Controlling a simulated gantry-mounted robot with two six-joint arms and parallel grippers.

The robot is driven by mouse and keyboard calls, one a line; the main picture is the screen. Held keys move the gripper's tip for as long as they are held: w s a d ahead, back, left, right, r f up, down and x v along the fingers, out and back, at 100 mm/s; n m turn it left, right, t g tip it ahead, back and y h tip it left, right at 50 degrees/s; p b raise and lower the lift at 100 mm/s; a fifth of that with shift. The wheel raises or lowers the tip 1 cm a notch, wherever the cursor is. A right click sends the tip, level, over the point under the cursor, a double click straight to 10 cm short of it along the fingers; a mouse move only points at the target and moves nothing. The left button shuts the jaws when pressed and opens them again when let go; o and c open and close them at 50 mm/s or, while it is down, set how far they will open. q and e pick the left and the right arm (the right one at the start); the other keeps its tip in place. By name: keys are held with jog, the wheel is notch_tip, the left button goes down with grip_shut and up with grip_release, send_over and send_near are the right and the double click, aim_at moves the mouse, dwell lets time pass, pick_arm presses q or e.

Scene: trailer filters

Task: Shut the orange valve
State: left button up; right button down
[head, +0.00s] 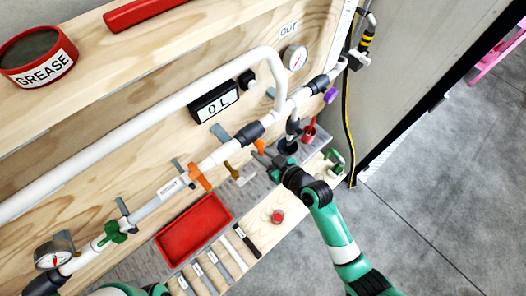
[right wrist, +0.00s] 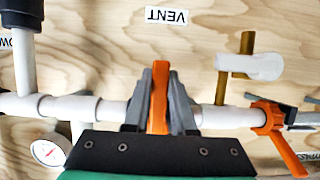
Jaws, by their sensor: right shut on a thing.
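An orange valve handle (head: 259,146) sits on the white pipe below the OL display in the head view. My right gripper (head: 263,159) is at this handle. In the right wrist view, the right gripper (right wrist: 160,100) is shut on the orange handle (right wrist: 159,98), one finger on each side, in front of the pipe. A second orange valve (head: 200,177) is further left along the pipe; it also shows at the right of the right wrist view (right wrist: 278,135), apart from the gripper. Only part of my left arm shows at the bottom of the head view; its gripper is hidden.
A brass valve with a white handle (head: 240,175) is between the orange valves. A green valve (head: 112,232), a purple knob (head: 331,95) and gauges (head: 294,58) sit along the pipework. A red tray (head: 226,214) and several tools lie below. A grease tin (head: 38,57) stands above.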

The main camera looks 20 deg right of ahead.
jog(key=shift+r, duration=0.1)
jog(key=c, duration=0.7)
grip_release()
jog(key=shift+c, duration=0.2)
jog(key=shift+s+d+r, duration=0.1)
jog(key=shift+s, duration=0.25)
jog(key=p+v, duration=0.2)
jog(key=v, duration=0.8)
jog(key=shift+s+r, duration=0.2)
jog(key=shift+s, duration=0.15)
jog(key=shift+d, duration=0.1)
